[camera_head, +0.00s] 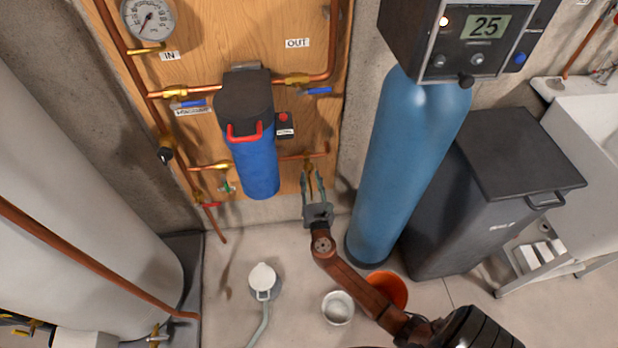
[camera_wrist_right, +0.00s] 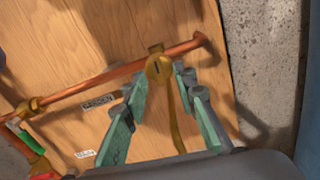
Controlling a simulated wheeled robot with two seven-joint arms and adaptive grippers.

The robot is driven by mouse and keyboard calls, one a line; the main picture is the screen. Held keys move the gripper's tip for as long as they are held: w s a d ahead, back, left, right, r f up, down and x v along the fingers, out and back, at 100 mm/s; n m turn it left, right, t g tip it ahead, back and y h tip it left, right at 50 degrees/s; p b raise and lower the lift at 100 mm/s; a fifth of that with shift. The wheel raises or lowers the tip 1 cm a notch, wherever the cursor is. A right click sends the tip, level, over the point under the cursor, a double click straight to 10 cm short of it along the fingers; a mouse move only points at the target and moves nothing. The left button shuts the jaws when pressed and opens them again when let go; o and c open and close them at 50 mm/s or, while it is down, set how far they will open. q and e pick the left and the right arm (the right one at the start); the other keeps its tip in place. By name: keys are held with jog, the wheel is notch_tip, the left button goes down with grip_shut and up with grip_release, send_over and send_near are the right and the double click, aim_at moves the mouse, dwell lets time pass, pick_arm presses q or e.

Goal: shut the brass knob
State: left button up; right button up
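The brass knob (camera_wrist_right: 159,68) sits on a thin copper pipe near the right edge of the wooden panel. It has a round face with a short dark slot, and a brass spout hangs below it. In the head view the brass fitting (camera_head: 308,164) is small, just beyond my right gripper (camera_head: 314,180). My right gripper's two green-grey fingers (camera_wrist_right: 160,88) are spread apart, with the knob lying between and beyond their tips in the right wrist view. I cannot tell whether either finger touches it. Nothing is held. My left gripper is not in view.
A blue filter housing (camera_head: 256,160) hangs left of my right gripper, and a tall blue tank (camera_head: 408,150) stands close on its right. A green-handled valve (camera_wrist_right: 14,124) is farther left on the same pipe. A white bucket (camera_head: 338,308) and orange bucket (camera_head: 388,290) stand below.

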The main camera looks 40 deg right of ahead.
jog(key=shift+w+d, duration=0.2)
jog(key=shift+w, duration=0.15)
jog(key=shift+c, duration=0.3)
grip_shut()
